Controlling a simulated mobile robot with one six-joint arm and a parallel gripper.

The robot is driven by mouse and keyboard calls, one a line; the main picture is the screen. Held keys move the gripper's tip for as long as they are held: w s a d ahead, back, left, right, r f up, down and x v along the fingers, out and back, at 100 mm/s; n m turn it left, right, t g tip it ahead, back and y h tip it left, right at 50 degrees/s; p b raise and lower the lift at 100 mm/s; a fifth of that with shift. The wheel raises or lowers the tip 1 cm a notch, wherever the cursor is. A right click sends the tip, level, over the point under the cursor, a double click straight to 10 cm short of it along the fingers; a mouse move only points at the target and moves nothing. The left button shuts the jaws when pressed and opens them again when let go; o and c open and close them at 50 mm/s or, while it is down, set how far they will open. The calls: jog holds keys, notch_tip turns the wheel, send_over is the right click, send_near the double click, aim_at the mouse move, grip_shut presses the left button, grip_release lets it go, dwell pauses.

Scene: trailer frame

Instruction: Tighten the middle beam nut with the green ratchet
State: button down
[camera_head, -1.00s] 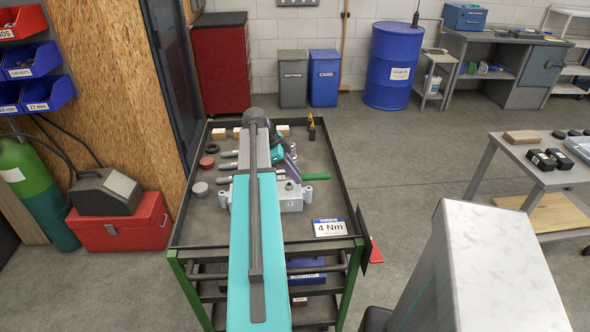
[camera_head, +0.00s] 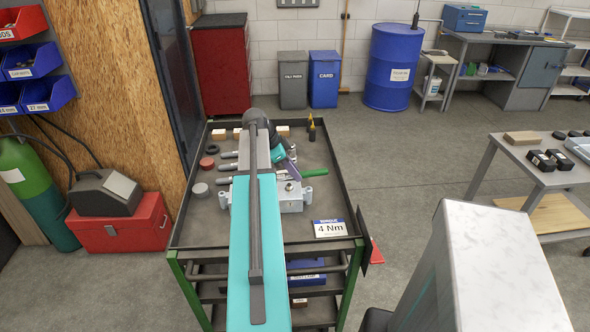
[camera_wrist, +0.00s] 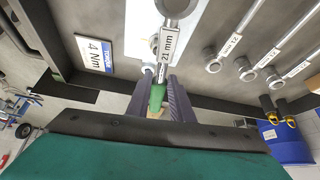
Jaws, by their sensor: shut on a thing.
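The green ratchet (camera_head: 312,173) has its green handle pointing right over the tool cart. My gripper (camera_head: 289,171) is shut on that handle; in the wrist view my gripper (camera_wrist: 160,98) has a finger on each side of the green grip (camera_wrist: 157,97). The ratchet's shaft carries a 21 mm label (camera_wrist: 167,42), and its round head lies at the top edge of the wrist view. The light grey beam block (camera_head: 292,206) sits on the cart, partly behind my arm. The middle nut cannot be made out clearly, and whether the ratchet sits on it cannot be told.
A 4 Nm torque sign (camera_head: 329,228) lies at the cart's front right. Several other wrenches (camera_wrist: 245,68) lie on the cart. Small wooden blocks (camera_head: 283,130) and a red round piece (camera_head: 207,162) are farther back. The cart has a raised dark rim (camera_head: 341,185).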

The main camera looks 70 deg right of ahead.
jog(key=shift+w+d+n+h, duration=0.3)
jog(key=shift+w+d+n, duration=0.15)
jog(key=shift+d+n, duration=0.35)
jog(key=shift+w+d+n+t+h, duration=0.3)
jog(key=shift+w+d+n+t, duration=0.1)
jog(key=shift+n, duration=0.4)
jog(key=shift+w+d, duration=0.1)
jog(key=shift+d, duration=0.05)
jog(key=shift+b, duration=0.3)
jog(key=shift+w+d+n+t+h, duration=0.45)
jog(key=shift+w+n, duration=0.2)
jog(key=shift+n, duration=0.35)
jog(key=shift+w+d+n+t, duration=0.4)
jog(key=shift+w+n, duration=0.3)
jog(key=shift+n, duration=0.2)
